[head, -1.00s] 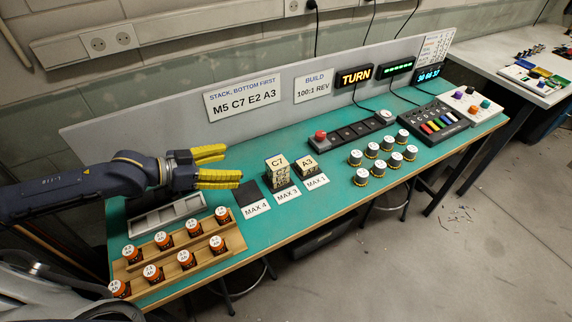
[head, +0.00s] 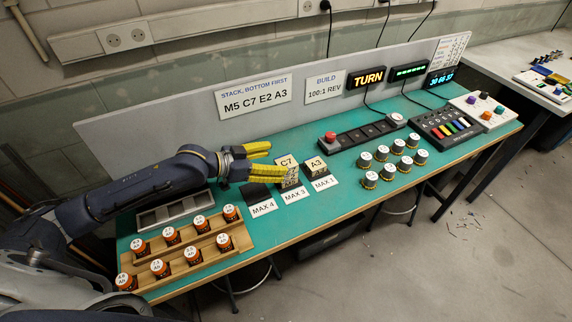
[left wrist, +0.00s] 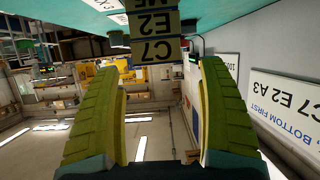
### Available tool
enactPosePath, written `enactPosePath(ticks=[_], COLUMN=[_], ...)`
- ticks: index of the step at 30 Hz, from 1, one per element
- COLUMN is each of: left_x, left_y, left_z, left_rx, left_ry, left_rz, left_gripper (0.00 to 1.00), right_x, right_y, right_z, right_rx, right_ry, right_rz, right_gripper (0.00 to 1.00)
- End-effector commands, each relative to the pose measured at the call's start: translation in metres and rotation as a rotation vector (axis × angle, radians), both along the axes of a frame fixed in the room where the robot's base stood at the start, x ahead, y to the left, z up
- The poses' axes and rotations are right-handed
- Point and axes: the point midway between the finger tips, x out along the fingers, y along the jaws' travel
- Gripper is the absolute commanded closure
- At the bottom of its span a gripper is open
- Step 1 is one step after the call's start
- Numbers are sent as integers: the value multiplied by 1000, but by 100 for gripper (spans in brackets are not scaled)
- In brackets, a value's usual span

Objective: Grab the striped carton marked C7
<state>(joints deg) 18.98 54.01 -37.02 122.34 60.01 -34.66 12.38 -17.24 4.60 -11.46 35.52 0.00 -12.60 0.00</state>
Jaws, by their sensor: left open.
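The carton marked C7 (head: 286,161) tops a stack at the MAX 3 card. In the left wrist view, where lettering is upside down, C7 (left wrist: 153,50) is the end label of the stack, with E2 (left wrist: 153,23) and M5 under it. My left gripper (head: 278,160) is open and empty, its yellow fingers pointing at the C7 carton from the left. In the head view the near finger hides part of the stack. In the left wrist view C7 lies between the fingertips in the picture; I cannot tell how far past them it is.
A carton marked A3 (head: 316,163) stands close to the right, by the MAX 1 card. A dark square (head: 257,193) lies bare by the MAX 4 card. A wooden rack (head: 205,246) of orange jars stands at front left. The upright panel (head: 190,122) runs behind.

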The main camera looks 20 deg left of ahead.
Motion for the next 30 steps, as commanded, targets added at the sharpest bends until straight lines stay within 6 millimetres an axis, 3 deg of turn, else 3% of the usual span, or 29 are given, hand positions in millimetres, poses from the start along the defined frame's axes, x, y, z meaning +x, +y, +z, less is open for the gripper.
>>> enactPosePath(ticks=[19, 30], left_x=[31, 34], left_y=[-34, -37], left_z=[-19, -21], left_rx=[-3, 0], left_ry=[0, 0], left_rz=[1, 0], left_gripper=[24, 24], right_x=[0, 1], right_y=[1, 1], right_z=[0, 0], right_rx=[0, 0], right_ry=[0, -1], right_rz=[0, -1], right_gripper=[0, 0])
